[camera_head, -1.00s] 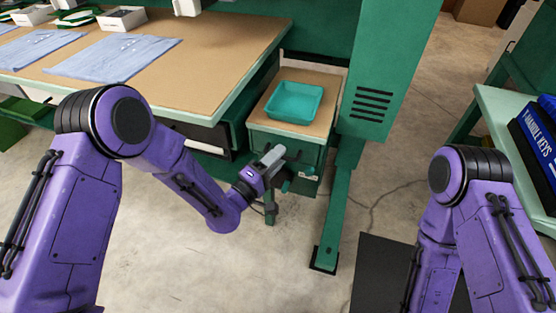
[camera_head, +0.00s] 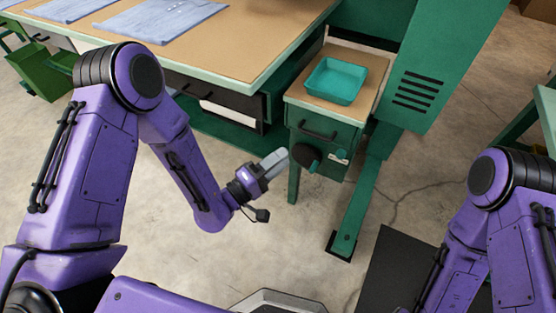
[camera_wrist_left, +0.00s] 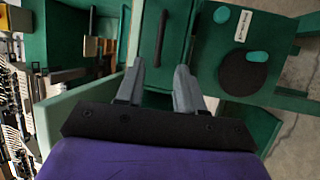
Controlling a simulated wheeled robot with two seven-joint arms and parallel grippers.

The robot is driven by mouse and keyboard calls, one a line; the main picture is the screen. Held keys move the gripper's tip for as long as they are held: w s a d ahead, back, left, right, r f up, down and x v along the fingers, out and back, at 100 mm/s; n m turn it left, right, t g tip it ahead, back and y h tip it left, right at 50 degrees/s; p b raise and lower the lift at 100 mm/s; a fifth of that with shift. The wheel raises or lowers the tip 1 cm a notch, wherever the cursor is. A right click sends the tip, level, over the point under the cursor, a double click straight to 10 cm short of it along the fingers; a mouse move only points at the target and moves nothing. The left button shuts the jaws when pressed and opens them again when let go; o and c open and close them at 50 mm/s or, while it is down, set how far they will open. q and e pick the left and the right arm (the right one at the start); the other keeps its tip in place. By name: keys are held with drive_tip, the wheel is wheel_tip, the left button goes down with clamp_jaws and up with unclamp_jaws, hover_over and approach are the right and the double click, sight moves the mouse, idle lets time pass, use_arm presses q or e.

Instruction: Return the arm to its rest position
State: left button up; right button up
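My left arm (camera_head: 185,165) is bent, and its gripper (camera_head: 278,158) is left of the small green cabinet (camera_head: 325,165), clear of the tray on top. In the left wrist view two grey fingers (camera_wrist_left: 159,68) stand apart with nothing between them, so the gripper is open and empty. Beyond the fingers is a green drawer front with a dark handle (camera_wrist_left: 160,40). My right arm (camera_head: 500,220) shows at the right edge of the head view; its gripper is out of the picture.
A teal tray (camera_head: 335,82) sits on the cabinet, beside a green post (camera_head: 425,80). Concrete floor is open below my left gripper.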

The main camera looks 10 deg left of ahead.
idle(0.4)
use_arm(q)
drive_tip(key=s+a+f+m+g+y, duration=0.25)
drive_tip(key=a+f+y, duration=0.2)
drive_tip(key=f, duration=0.35)
drive_tip(key=s+a+f+m+g+y, duration=0.1)
drive_tip(key=s+a+f+g+y, duration=0.3)
drive_tip(key=f, duration=0.4)
drive_tip(key=s+a+f+g+y, duration=0.35)
drive_tip(key=s+a, duration=0.25)
drive_tip(key=s, duration=0.3)
drive_tip(key=s+a+f+g+y, duration=0.3)
drive_tip(key=s+a+f, duration=0.15)
drive_tip(key=s, duration=0.55)
wheel_tip(320, 180, up, 18)
drive_tip(key=p, duration=1.7)
drive_tip(key=shift+w+a, duration=0.25)
drive_tip(key=shift+f, duration=0.1)
